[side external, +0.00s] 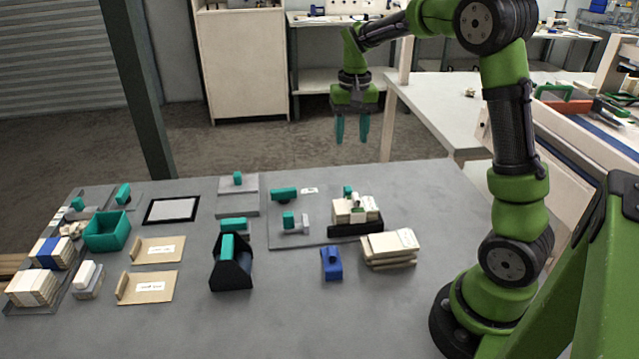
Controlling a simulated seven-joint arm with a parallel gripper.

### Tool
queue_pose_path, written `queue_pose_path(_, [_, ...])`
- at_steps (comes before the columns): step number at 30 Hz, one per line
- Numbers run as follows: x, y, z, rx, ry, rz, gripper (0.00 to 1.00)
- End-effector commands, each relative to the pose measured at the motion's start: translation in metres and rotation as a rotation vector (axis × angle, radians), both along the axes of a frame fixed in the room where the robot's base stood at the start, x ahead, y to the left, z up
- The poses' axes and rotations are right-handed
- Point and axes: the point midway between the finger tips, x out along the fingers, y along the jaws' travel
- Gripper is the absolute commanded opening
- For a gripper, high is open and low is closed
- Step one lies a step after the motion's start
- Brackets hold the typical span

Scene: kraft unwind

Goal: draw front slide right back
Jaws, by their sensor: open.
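My gripper (352,128) hangs open and empty, its two teal fingers pointing down, high over the far side of the grey table. In the picture it is above and apart from everything on the table. A dark grey plate (325,238) lies below it. On the plate, a small grey slide (298,228) with a teal knob (289,218) sits front left and looks like the front slide. Another teal-handled piece (284,194) is behind it. A wooden block assembly (357,208) stands on the right with a black base; how the slide fits it is too small to tell.
A blue block (331,263) and stacked wooden boards (389,249) lie in front of the plate. A black holder (231,275) with a teal handle stands to the left. Further left are a teal bin (107,231), wooden trays (148,287) and block stacks. The front middle of the table is clear.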

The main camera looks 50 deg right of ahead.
Motion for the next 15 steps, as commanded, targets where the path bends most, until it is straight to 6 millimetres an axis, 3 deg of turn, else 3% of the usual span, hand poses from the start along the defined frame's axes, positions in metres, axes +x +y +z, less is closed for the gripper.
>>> queue_pose_path(2, [0.002, -0.002, 0.010, -0.004, -0.001, -0.005, 0.47])
queue_pose_path(5, [-0.001, 0.000, 0.004, 0.007, 0.014, -0.006, 0.47])
queue_pose_path(10, [-0.002, 0.001, -0.021, 0.008, 0.016, -0.004, 0.47])
queue_pose_path(15, [-0.002, 0.001, -0.058, 0.008, 0.017, -0.004, 0.47])
